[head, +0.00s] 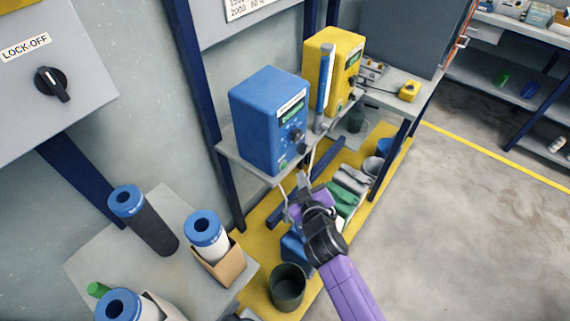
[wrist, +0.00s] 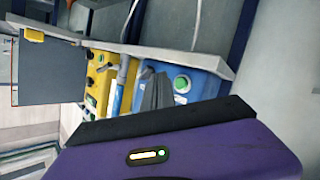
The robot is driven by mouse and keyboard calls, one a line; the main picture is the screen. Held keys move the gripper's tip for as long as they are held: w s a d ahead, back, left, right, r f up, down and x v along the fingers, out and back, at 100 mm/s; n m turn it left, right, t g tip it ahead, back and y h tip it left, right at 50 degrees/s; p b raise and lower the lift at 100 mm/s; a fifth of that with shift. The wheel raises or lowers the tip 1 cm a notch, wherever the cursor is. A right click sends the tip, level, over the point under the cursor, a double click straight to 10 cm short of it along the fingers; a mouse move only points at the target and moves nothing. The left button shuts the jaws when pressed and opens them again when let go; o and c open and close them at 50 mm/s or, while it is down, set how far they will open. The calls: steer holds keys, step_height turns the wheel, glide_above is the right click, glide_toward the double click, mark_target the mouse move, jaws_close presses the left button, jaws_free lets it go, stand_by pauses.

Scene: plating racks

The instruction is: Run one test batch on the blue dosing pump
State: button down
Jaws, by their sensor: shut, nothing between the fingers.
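The blue dosing pump (head: 268,120) stands upright on a grey shelf. Its front carries a label, a green display, a dark knob (head: 297,136) and a green button (head: 283,164) low down. In the wrist view the blue pump (wrist: 208,84) appears turned on its side, with its green button (wrist: 181,84) and part of a knob in sight. My gripper (head: 297,192) is in front of and below the pump's shelf, apart from the pump. It is shut and empty. In the wrist view the dark fingers (wrist: 156,92) cover part of the pump's front.
A yellow pump (head: 333,70) stands beside the blue one, with a blue-topped tube (head: 325,85) between them. The grey shelf (head: 240,158) edge and hanging hoses are close to my gripper. A dark bucket (head: 287,288) stands below. Blue-capped cylinders (head: 205,235) stand at lower left. The floor at right is clear.

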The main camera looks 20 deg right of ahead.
steer(key=shift+s+d+p, duration=0.4)
steer(key=shift+s+d, duration=0.3)
steer(key=shift+s, duration=0.25)
step_height(320, 180, up, 5)
steer(key=a+t+y, duration=0.1)
steer(key=a+t, duration=0.1)
steer(key=s+r+m, duration=0.1)
steer(key=s+r, duration=0.3)
steer(key=s, duration=0.9)
steer(key=s+d+r+m+g, duration=0.1)
steer(key=s+r, duration=0.3)
steer(key=s, duration=1)
steer(key=s+r+m, duration=0.2)
steer(key=s+r, duration=0.2)
steer(key=s, duration=1)
steer(key=shift+s+d+g+y, duration=0.2)
steer(key=shift+d+g+y, duration=0.1)
steer(key=shift+y, duration=0.1)
stand_by(2.1)
